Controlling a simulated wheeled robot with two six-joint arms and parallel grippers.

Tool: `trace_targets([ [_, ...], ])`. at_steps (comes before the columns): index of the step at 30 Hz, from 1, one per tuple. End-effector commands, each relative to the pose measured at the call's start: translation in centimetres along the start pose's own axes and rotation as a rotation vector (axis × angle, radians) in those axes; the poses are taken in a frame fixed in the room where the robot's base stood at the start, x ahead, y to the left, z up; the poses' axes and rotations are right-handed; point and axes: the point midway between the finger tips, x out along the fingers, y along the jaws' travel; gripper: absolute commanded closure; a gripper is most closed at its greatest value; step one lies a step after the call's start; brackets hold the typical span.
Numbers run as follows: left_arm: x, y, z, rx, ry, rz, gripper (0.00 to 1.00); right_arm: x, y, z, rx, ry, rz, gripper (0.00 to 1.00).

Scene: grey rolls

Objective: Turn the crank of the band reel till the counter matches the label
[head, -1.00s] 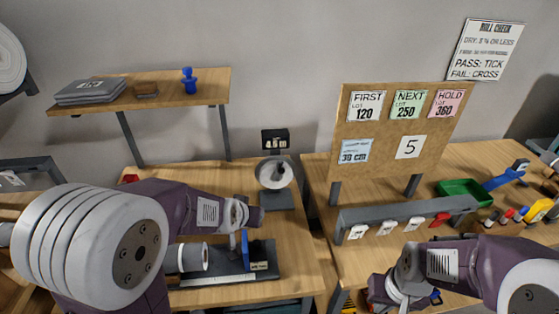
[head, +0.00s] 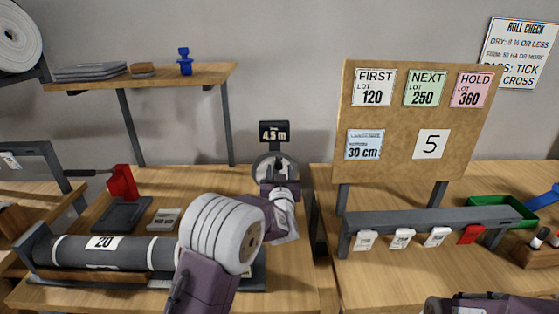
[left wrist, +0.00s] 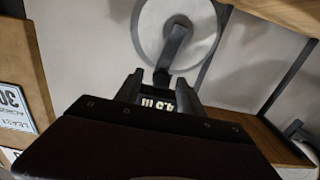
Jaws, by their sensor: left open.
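The band reel (head: 262,163) is a pale disc on the wooden bench, partly hidden behind my left arm. Above it the dark counter (head: 274,132) reads about 4.5 m. My left gripper (head: 281,180) is at the reel's front. In the left wrist view, the reel (left wrist: 150,25) fills the top and its dark crank (left wrist: 175,48) reaches down toward the gap between the open fingers of my left gripper (left wrist: 160,77). I cannot tell if they touch it. The counter (left wrist: 158,102) shows upside down behind the fingers.
The board (head: 393,165) holds a white card with 5 (head: 431,144), a 30 cm label (head: 364,145) and lot cards. A rack with tags (head: 430,222) stands below. A grey roll marked 20 (head: 70,251) and a red stamp-like tool (head: 122,182) are at left.

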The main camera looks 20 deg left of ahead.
Motion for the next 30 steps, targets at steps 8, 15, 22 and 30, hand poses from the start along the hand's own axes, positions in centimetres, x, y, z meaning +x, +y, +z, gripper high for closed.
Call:
trace_targets([
  [8, 5.1, 0.0, 0.0, -0.001, 0.003, 0.000, 0.54, -0.4, 0.0, 0.0, 0.000, -0.002, 0.000, 1.00],
  [15, 6.0, 0.0, 0.0, 0.000, 0.002, 0.000, 0.54, -0.4, 0.0, 0.0, 0.000, -0.002, 0.000, 1.00],
  [22, 5.9, 0.0, 0.0, 0.000, 0.002, 0.000, 0.82, -0.4, 0.0, 0.0, 0.000, -0.002, 0.000, 1.00],
  [30, 5.9, 0.0, 0.0, 0.000, 0.002, 0.001, 1.00, -0.4, 0.0, 0.0, 0.000, -0.002, 0.000, 1.00],
])
